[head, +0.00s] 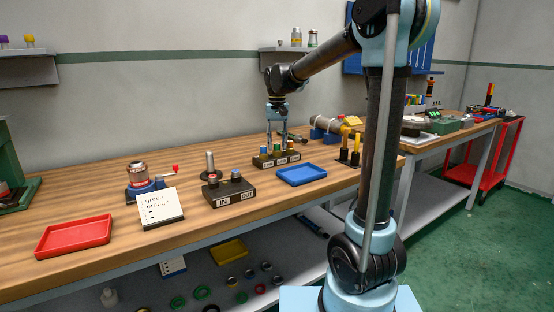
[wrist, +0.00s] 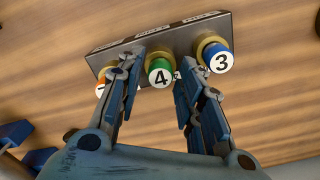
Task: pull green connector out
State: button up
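The green connector (wrist: 159,72), marked 4, stands in the middle of a dark block (wrist: 110,57) in the wrist view. A blue connector (wrist: 216,57), marked 3, is on its right. An orange connector (wrist: 103,84) is on its left, partly hidden by a finger. My gripper (wrist: 157,68) is open, with one finger on each side of the green connector; I cannot tell whether either finger touches it. In the head view, my gripper (head: 276,141) points down over the same block (head: 268,163) on the bench.
A blue tray (head: 302,175) lies just in front and right of the block. A second block marked IN and OUT (head: 229,192) stands to the left. A note card (head: 160,208) and a red tray (head: 75,236) are further left. Yellow-topped posts (head: 350,150) stand to the right.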

grip_shut()
jog(key=c, duration=0.6)
grip_release()
grip_shut()
jog(key=shift+r, duration=0.8)
jog(key=shift+r, duration=1.7)
